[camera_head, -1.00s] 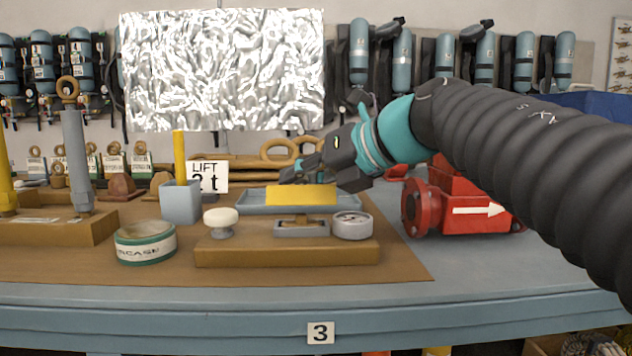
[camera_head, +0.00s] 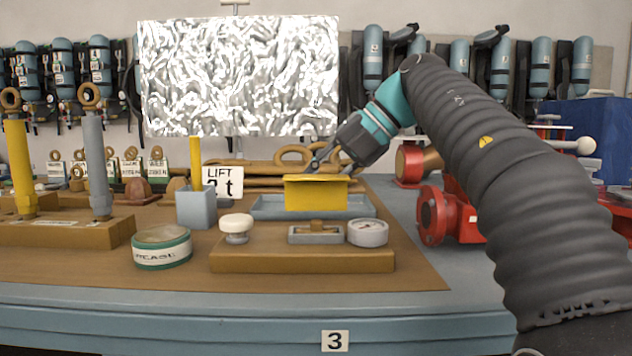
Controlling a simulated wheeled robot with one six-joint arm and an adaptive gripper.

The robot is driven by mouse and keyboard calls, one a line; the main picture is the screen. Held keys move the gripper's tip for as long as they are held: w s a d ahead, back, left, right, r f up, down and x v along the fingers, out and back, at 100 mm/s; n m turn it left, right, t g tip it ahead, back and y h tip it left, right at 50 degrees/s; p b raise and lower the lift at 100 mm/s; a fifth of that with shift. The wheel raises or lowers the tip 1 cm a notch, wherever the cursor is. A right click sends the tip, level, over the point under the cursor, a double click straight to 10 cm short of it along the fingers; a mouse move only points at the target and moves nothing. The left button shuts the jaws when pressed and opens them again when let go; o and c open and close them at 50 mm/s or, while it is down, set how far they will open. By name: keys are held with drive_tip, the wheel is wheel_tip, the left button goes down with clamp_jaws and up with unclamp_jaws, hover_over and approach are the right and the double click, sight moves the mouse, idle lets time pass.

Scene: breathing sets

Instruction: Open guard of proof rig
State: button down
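The proof rig is a wooden block (camera_head: 300,262) on the brown mat, with a white knob (camera_head: 236,226), a grey slotted plate (camera_head: 316,236) and a round gauge (camera_head: 368,233) on top. The yellow guard (camera_head: 316,196) stands raised behind the slotted plate, its broad face towards me and a narrow lip along its top. The slotted plate lies uncovered in front of it. My gripper (camera_head: 320,160) is just above and behind the guard's top edge. The fingertips are small and partly hidden there, so I cannot tell contact or opening.
A blue-grey tray (camera_head: 268,208) lies behind the rig. A blue-grey cup (camera_head: 196,208) and a round tin (camera_head: 162,246) stand to its left. A red flanged valve (camera_head: 440,214) stands to the right under my arm. The mat in front of the rig is clear.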

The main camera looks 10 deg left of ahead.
drive_tip(key=shift+w, duration=0.1)
idle(0.5)
drive_tip(key=c, duration=1)
unclamp_jaws()
drive_tip(key=shift+d+r, duration=0.15)
drive_tip(key=shift+r, duration=0.05)
drive_tip(key=d, duration=0.4)
drive_tip(key=w+d, duration=0.1)
drive_tip(key=d, duration=0.7)
drive_tip(key=shift+w+d+r, duration=0.15)
drive_tip(key=shift+d, duration=0.05)
